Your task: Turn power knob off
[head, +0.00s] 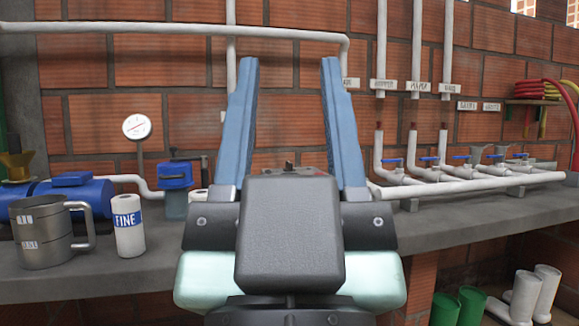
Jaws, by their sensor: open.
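My gripper (290,66) is in the middle of the head view, with its two blue fingers raised and wide apart. Nothing is between the fingers. A small grey and red part with a dark knob-like top (290,167) shows low between the fingers, just above my gripper's black body. The body hides most of it, so I cannot tell for sure that it is the power knob, nor how it is turned. No other clear power knob shows.
A grey counter (100,279) runs along a brick wall. A metal jug (42,232), a white "FINE" container (128,226), a blue motor (75,193) and a gauge (137,127) are at left. White pipes with blue-handled valves (428,161) are at right.

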